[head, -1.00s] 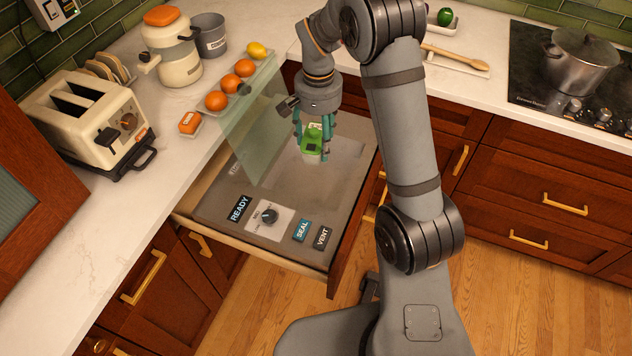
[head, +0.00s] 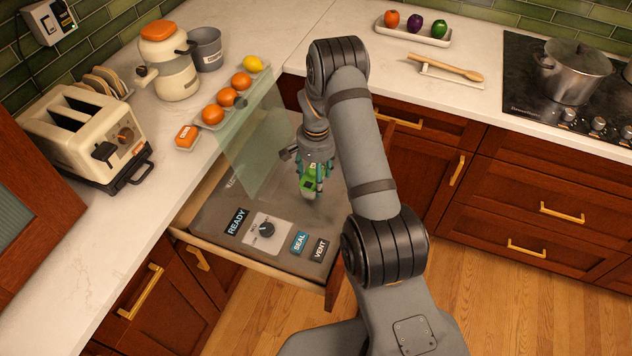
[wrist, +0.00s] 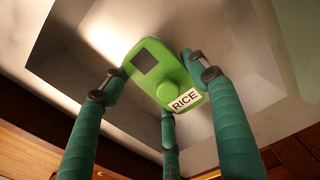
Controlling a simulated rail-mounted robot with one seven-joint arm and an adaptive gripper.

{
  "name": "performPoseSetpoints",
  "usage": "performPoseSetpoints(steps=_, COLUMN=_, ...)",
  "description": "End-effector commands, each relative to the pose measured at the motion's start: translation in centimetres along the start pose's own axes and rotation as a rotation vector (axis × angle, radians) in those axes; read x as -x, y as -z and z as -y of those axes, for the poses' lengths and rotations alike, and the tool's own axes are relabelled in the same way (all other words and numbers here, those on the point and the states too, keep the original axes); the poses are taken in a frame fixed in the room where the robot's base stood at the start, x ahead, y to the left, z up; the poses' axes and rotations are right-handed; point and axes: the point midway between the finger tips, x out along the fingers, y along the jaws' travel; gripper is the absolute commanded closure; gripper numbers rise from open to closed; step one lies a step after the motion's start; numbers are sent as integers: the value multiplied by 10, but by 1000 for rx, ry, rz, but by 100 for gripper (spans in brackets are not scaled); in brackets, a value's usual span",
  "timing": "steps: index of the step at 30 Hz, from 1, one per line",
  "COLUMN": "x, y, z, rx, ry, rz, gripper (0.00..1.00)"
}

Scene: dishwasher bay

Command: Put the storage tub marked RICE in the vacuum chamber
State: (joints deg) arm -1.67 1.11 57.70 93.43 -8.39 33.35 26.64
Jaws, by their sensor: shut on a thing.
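The tub marked RICE (wrist: 182,88) has a green lid with a dark square, a round knob and a white RICE label. My gripper (head: 311,194) is shut on it, with green fingers around the tub in the wrist view. In the head view the small green tub (head: 308,184) is partly hidden by the fingers. The vacuum chamber (head: 284,213) is a grey recess in the pulled-out drawer, and its clear lid (head: 244,150) stands raised at the left. The tub is over the chamber; I cannot tell if it touches the floor.
The drawer front deck carries a READY sign (head: 237,222), a dial (head: 266,230), and SEAL (head: 299,242) and VENT (head: 320,249) buttons. A toaster (head: 85,130) and a row of oranges (head: 227,97) stand on the left counter. My arm crosses the drawer's right side.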

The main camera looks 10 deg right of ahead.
Motion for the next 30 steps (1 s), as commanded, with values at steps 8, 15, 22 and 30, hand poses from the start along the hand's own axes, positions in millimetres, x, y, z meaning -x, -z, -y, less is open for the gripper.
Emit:
performPoseSetpoints(steps=8, x=-25, y=0, z=0, rx=-1, ry=0, rz=0, gripper=76)
performPoseSetpoints(steps=15, x=-26, y=0, z=0, rx=0, ry=0, rz=0, gripper=76)
performPoseSetpoints(steps=22, x=-28, y=0, z=0, rx=0, ry=-1, rz=1, gripper=34)
performPoseSetpoints(steps=30, x=-28, y=0, z=0, rx=0, ry=-1, rz=1, gripper=22)
